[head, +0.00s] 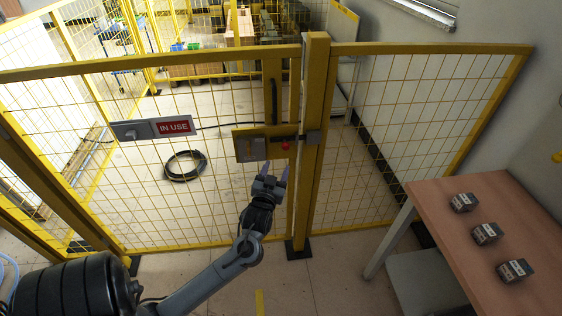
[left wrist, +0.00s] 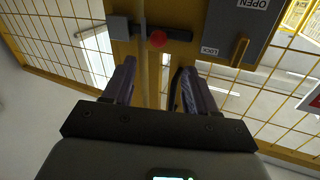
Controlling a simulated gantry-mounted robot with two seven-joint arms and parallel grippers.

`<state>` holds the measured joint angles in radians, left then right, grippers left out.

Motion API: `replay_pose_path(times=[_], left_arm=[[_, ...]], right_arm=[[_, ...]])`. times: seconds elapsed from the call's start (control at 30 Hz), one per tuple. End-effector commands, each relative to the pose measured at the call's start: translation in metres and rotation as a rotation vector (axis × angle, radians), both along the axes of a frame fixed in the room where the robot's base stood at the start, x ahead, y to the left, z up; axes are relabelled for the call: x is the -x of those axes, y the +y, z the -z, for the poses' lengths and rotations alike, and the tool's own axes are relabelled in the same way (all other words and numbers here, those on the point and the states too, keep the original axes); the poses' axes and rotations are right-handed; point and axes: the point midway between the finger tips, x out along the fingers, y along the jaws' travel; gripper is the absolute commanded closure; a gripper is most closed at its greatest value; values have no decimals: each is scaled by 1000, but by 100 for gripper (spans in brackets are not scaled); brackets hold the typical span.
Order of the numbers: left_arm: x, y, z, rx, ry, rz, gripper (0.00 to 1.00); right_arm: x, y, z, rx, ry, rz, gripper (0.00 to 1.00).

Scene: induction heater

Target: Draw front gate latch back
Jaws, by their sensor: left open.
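The front gate latch is a dark bar (left wrist: 178,34) with a red knob (head: 285,146) on the yellow gate post. The knob also shows in the left wrist view (left wrist: 157,39), beyond and between my fingertips. A grey block (left wrist: 119,28) sits at the bar's left end there; in the head view this block (head: 312,137) is on the right. My left gripper (head: 275,171) is open and empty, just below the latch in the head view. Its two fingers show in the left wrist view (left wrist: 158,82), apart from the knob. My right gripper is not in view.
A plate (left wrist: 240,30) marked OPEN and LOCK, with a yellow handle (left wrist: 239,52), is beside the latch. An IN USE sign (head: 174,127) hangs on the mesh. A table (head: 462,225) with three small boxes stands right. A coiled black cable (head: 184,166) lies behind the gate.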

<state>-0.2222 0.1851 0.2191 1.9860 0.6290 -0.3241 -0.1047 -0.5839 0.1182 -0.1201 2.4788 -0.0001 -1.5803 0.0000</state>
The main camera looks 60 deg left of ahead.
Motion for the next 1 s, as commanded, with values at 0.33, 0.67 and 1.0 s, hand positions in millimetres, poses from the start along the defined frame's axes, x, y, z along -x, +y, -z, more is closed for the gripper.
replay_pose_path(times=[0.33,0.67,1.0], left_arm=[[-23,20,3,-2,-8,1,43],[-59,57,4,-1,-9,0,43],[-78,75,4,1,-6,2,43]], right_arm=[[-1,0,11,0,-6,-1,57],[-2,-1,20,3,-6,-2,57],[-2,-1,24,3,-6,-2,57]])
